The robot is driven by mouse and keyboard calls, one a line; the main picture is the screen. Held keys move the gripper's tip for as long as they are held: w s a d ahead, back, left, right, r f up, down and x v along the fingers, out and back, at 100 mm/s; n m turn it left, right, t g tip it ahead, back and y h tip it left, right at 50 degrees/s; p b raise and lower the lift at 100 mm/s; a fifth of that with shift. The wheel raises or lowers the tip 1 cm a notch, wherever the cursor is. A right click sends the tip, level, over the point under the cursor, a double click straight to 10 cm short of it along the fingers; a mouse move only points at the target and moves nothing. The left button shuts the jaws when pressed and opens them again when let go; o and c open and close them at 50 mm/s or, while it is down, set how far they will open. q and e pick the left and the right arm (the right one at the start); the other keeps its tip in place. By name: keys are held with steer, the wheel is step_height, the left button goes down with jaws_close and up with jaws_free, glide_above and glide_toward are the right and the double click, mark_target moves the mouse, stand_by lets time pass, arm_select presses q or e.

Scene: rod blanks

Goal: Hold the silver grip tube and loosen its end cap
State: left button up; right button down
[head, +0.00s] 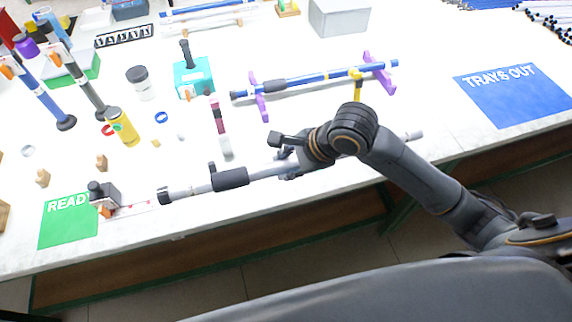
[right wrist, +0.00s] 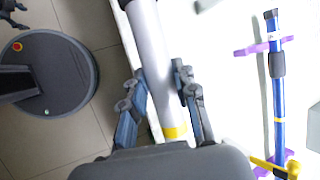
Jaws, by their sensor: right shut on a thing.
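The silver grip tube (head: 270,171) lies slantwise along the table's front edge in the head view, with a dark end cap (head: 164,196) at its left end and a black sleeve (head: 230,179) near it. My right gripper (head: 288,157) is shut on the tube, right of the sleeve. In the right wrist view its fingers (right wrist: 160,76) flank the silver tube (right wrist: 152,45), and a yellow band (right wrist: 174,132) shows between them. A dark jointed part at that view's top left looks like my left gripper (right wrist: 12,14), too cut off to judge its jaws.
A blue tube (head: 315,80) rests on purple stands (head: 259,97) behind my right gripper. A small dark fixture (head: 104,196) stands by the green mat (head: 67,228) at left. A yellow can (head: 123,127) and teal box (head: 194,77) stand farther back. A blue mat (head: 515,95) lies right.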

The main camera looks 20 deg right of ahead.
arm_select(q)
steer(key=shift+f+b, duration=0.95)
steer(key=shift+f, duration=0.05)
arm_select(e)
steer(key=shift+w+d+f, duration=0.5)
steer(key=shift+w+f, duration=1.1)
steer(key=shift+w, duration=0.35)
steer(key=shift+w+d+f, duration=0.55)
steer(key=shift+w+f, duration=1)
steer(key=shift+w, duration=0.45)
steer(key=shift+w+d+f, duration=0.5)
steer(key=shift+w+f, duration=1.1)
steer(key=shift+w, duration=0.35)
arm_select(q)
steer(key=shift+r, duration=0.25)
arm_select(e)
steer(key=shift+f, duration=0.8)
arm_select(q)
steer(key=shift+r+p, duration=0.2)
steer(key=shift+p, duration=0.25)
arm_select(e)
steer(key=shift+r, duration=0.15)
arm_select(q)
steer(key=shift+r+p, duration=0.9)
arm_select(e)
steer(key=shift+r, duration=0.45)
arm_select(q)
steer(key=shift+r, duration=0.1)
steer(key=shift+c, duration=0.6)
